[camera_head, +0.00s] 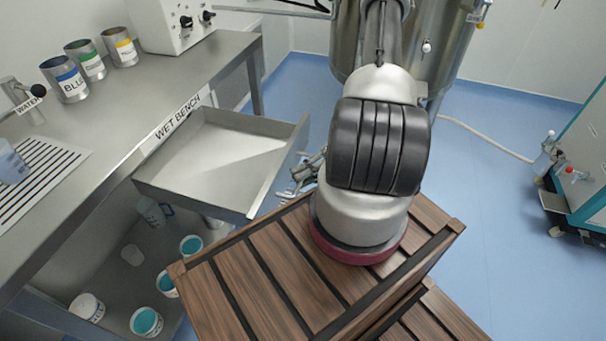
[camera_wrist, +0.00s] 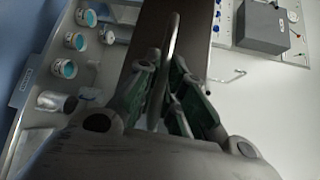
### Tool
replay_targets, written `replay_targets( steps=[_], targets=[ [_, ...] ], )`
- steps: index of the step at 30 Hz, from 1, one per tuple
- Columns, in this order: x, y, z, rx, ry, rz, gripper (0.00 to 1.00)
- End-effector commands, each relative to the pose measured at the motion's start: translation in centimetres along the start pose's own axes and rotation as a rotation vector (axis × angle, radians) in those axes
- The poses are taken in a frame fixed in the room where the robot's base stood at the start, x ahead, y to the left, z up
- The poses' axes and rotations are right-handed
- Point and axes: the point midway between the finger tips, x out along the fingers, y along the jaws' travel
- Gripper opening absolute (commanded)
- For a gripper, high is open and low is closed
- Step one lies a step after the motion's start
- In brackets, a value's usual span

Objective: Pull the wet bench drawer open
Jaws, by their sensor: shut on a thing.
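The wet bench drawer (camera_head: 215,160) is a shallow steel tray standing well out from under the bench, labelled WET BENCH (camera_head: 178,117). Its inside looks empty. My gripper (camera_head: 300,178) is at the outer side of the drawer's front panel (camera_head: 284,165), partly hidden by my arm. In the wrist view my gripper's fingers (camera_wrist: 170,85) are shut on a grey bar-like handle (camera_wrist: 173,45) that runs up between them. The handle itself is hard to make out in the head view.
A slatted wooden platform (camera_head: 270,290) lies in front of the drawer. Cups with blue contents (camera_head: 146,321) stand on a lower shelf. Labelled steel beakers (camera_head: 92,64) are on the bench top. A steel tank (camera_head: 445,60) stands behind my arm.

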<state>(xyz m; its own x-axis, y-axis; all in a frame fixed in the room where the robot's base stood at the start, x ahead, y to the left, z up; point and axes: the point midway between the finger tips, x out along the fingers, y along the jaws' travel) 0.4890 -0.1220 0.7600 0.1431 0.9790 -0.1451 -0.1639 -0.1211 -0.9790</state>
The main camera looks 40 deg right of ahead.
Motion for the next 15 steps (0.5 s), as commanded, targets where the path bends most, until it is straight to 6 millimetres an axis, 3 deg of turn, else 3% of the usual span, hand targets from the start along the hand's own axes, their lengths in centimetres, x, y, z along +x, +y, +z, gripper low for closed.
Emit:
replay_targets(
  steps=[4, 5, 8, 15],
  targets=[
    [-0.06, 0.03, -0.13, -0.002, 0.002, 0.002, 0.00],
    [-0.06, 0.03, -0.13, -0.002, 0.002, 0.002, 0.14],
    [-0.05, 0.02, -0.11, -0.002, 0.002, 0.002, 0.32],
    [-0.03, 0.01, -0.07, -0.001, 0.001, 0.001, 0.32]
  ],
)
